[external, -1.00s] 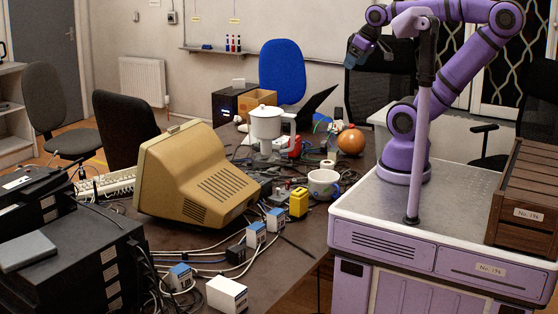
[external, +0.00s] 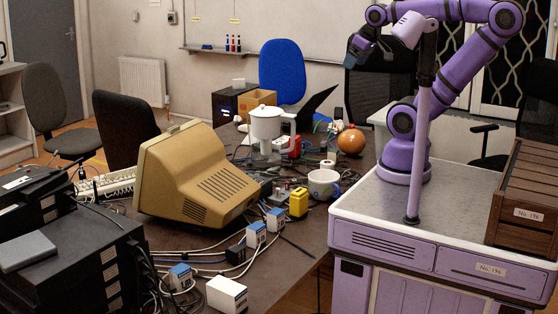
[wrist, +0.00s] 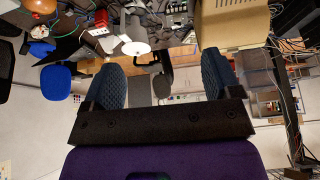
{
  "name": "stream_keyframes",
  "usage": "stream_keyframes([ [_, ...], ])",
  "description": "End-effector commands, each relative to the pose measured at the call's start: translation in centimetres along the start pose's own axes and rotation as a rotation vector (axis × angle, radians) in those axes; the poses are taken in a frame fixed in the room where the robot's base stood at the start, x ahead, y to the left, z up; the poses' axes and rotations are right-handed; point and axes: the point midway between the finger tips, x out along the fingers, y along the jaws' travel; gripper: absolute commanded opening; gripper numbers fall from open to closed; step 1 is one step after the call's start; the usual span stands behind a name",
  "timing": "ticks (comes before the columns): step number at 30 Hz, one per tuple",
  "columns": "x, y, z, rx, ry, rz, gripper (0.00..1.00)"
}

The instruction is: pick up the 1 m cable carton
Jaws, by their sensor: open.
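Several small white-and-blue cartons stand on the dark table in the external view: one by the yellow block (external: 276,221), one just left of it (external: 256,236), and one farther forward (external: 180,278). A larger white carton (external: 227,295) stands at the table's near edge. Their print is too small to read, so I cannot tell which is the 1 m cable carton. My gripper (external: 360,50) is high above the far side of the table, well away from the cartons. In the wrist view my gripper (wrist: 162,66) is open, with nothing between its fingers.
A beige monitor (external: 195,180) stands left of the cartons, with loose cables around them. A yellow block (external: 298,203), a mug (external: 323,184), a white jug (external: 266,130) and an orange round object (external: 350,141) crowd the table. Black stacked equipment (external: 75,270) fills the near left.

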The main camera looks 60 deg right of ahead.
Motion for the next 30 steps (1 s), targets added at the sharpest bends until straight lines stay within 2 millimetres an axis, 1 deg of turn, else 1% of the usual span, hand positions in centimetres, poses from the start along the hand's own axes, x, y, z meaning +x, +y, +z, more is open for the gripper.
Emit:
stream_keyframes([
  [5,0.0,0.0,0.0,0.0,0.0,0.0,0.84],
  [6,0.0,0.0,0.0,0.0,0.0,0.0,0.79],
  [7,0.0,0.0,0.0,0.0,0.0,0.0,0.72],
  [15,0.0,0.0,0.0,-0.001,0.0,0.0,0.72],
  [17,0.1,-0.1,-0.3,-0.007,-0.001,0.001,0.72],
  [20,0.5,-0.4,-1.6,-0.035,0.0,0.006,0.72],
  [22,1.1,-0.9,-3.0,-0.069,0.001,0.011,0.72],
  [26,2.7,-2.4,-6.6,-0.158,0.012,0.019,0.72],
  [30,5.0,-4.7,-10.3,-0.259,0.027,0.018,0.72],
])
